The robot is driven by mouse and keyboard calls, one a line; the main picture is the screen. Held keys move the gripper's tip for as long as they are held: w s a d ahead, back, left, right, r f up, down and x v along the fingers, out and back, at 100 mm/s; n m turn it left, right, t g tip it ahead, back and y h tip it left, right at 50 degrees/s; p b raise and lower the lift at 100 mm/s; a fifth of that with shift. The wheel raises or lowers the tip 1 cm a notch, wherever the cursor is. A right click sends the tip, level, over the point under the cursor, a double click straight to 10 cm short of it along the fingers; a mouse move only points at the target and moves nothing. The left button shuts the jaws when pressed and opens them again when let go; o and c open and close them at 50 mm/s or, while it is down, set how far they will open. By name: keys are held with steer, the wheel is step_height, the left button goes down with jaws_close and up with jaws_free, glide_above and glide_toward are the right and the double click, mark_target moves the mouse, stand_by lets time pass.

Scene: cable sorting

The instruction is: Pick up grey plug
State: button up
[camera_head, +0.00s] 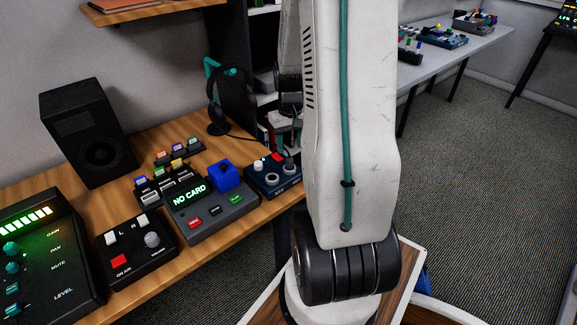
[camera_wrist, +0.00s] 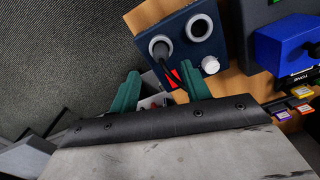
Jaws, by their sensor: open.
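A dark grey plug (camera_wrist: 160,48) sits in one of two pale ring sockets on a dark blue box (camera_wrist: 183,17). A dark cable or stem runs from it toward my gripper. The same blue box (camera_head: 262,183) stands at the right end of the wooden desk in the head view. My gripper (camera_wrist: 159,88) is open, with its two teal fingertips apart. The plug lies just beyond the fingertips in the wrist view, and nothing is clearly held between them. In the head view my arm hides part of this area.
A white knob (camera_wrist: 210,65) is beside the sockets. A card reader reading "NO CARD" (camera_head: 236,208) with a blue block (camera_head: 225,175) stands left of the box. A headset (camera_head: 217,112) hangs behind. A black speaker (camera_head: 88,130) and control panels fill the desk's left.

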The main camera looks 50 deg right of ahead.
mark_target(289, 158)
step_height(289, 158, down, 7)
steer(key=shift+a+r, duration=0.1)
steer(key=shift+a, duration=0.05)
jaws_close()
